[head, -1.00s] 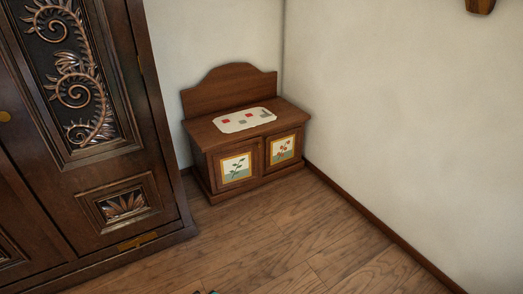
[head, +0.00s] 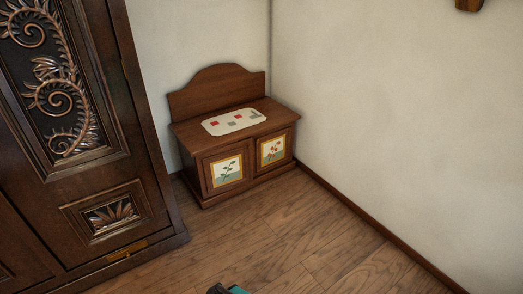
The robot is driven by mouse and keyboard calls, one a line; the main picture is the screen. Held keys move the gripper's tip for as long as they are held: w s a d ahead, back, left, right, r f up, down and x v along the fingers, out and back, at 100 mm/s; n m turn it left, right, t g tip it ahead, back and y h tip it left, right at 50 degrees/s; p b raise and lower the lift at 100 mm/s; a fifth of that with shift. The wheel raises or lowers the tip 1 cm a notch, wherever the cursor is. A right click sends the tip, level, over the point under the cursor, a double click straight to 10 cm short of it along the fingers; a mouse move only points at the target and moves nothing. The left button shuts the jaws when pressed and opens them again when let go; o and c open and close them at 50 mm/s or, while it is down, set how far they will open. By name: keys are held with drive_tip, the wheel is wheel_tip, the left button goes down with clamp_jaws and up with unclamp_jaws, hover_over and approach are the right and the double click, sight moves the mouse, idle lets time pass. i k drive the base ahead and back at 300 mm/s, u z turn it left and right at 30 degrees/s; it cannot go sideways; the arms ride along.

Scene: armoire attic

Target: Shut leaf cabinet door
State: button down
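A small brown wooden cabinet (head: 190,188) stands in the room's corner, with a raised curved back board. Its left door (head: 226,171) carries a framed picture of a green leafy sprig. Its right door (head: 272,150) carries a picture of red flowers. The leaf door looks shut or nearly so; a narrow gap cannot be ruled out from here. A small black and teal part of my gripper or arm (head: 227,289) shows at the bottom edge, well short of the cabinet. Its fingers cannot be made out.
A large dark carved armoire (head: 150,185) stands to the left, close to the cabinet's side. A white cloth with coloured squares (head: 234,121) lies on the cabinet top. The wooden floor (head: 290,235) in front is clear up to the right wall.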

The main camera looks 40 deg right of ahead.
sight(230, 167)
drive_tip(key=u, duration=0.1)
drive_tip(key=i, duration=1)
drive_tip(key=z, duration=0.1)
